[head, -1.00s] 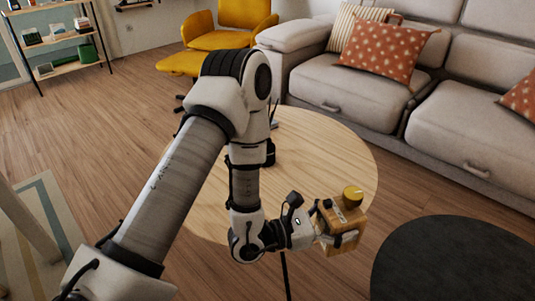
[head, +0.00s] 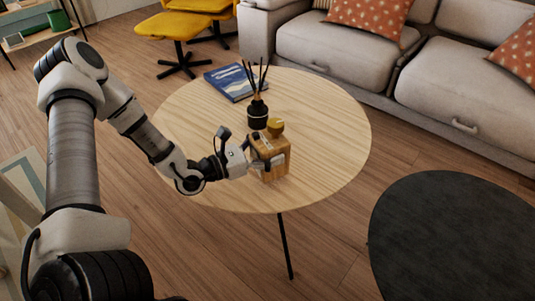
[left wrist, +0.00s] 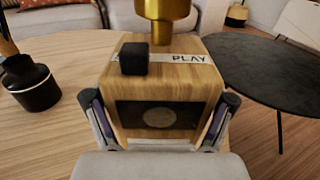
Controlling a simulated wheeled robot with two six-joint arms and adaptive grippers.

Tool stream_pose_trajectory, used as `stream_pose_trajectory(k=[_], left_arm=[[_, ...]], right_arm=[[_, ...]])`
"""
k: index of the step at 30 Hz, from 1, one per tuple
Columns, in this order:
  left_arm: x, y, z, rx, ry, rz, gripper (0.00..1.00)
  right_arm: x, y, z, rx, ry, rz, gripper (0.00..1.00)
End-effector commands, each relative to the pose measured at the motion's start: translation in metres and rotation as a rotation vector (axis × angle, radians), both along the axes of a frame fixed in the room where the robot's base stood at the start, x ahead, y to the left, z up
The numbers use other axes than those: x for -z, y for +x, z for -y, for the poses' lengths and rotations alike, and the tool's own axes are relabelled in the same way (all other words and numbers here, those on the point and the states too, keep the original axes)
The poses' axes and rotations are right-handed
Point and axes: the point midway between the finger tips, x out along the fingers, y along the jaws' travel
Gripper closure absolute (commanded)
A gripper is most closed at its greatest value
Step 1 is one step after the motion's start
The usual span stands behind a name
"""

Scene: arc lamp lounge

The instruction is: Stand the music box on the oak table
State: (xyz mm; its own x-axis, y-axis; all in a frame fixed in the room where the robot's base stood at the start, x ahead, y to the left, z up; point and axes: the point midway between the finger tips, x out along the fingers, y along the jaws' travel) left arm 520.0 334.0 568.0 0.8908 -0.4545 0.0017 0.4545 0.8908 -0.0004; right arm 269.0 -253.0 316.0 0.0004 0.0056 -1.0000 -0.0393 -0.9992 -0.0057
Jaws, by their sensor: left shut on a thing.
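The music box (head: 274,160) is a small wooden cube with a gold knob on top. In the left wrist view the music box (left wrist: 165,80) shows a black button, a "PLAY" label and a dark front panel with a round disc. My left gripper (head: 258,163) is shut on it, one finger on each side. The music box is upright over the near part of the round oak table (head: 205,125). I cannot tell whether its underside touches the tabletop. My right gripper is not in view.
A black reed diffuser (head: 257,114) stands just behind the music box, and a blue book (head: 235,82) lies farther back. The table's right side is clear. A dark round table (head: 455,235) stands at the right, a grey sofa (head: 350,50) behind.

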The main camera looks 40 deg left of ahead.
Motion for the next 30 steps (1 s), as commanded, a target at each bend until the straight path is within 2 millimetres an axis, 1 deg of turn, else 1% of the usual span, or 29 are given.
stream_pose_trajectory(k=[2,6,8,14,18,19,20,30], left_arm=[[0.004,0.0,-0.005,0.0,0.001,0.0,0.75],[0.032,0.0,-0.004,0.003,0.001,-0.002,0.75],[0.039,0.0,-0.004,0.003,0.001,-0.002,0.75],[0.035,0.0,-0.004,0.001,0.0,0.001,0.75],[0.04,0.0,-0.004,0.001,0.0,0.001,0.75],[0.039,0.0,-0.004,0.001,0.0,-0.001,0.1],[0.039,0.0,-0.004,0.001,0.0,-0.001,0.0],[0.038,0.0,-0.004,0.001,0.0,-0.001,0.0]], right_arm=[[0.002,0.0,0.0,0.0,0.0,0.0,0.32],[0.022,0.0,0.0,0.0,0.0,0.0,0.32],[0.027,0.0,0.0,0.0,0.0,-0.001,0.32],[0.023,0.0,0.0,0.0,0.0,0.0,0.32],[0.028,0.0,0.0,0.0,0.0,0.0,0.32],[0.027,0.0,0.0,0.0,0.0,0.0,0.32],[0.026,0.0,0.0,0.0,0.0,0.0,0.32],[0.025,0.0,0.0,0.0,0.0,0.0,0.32]])
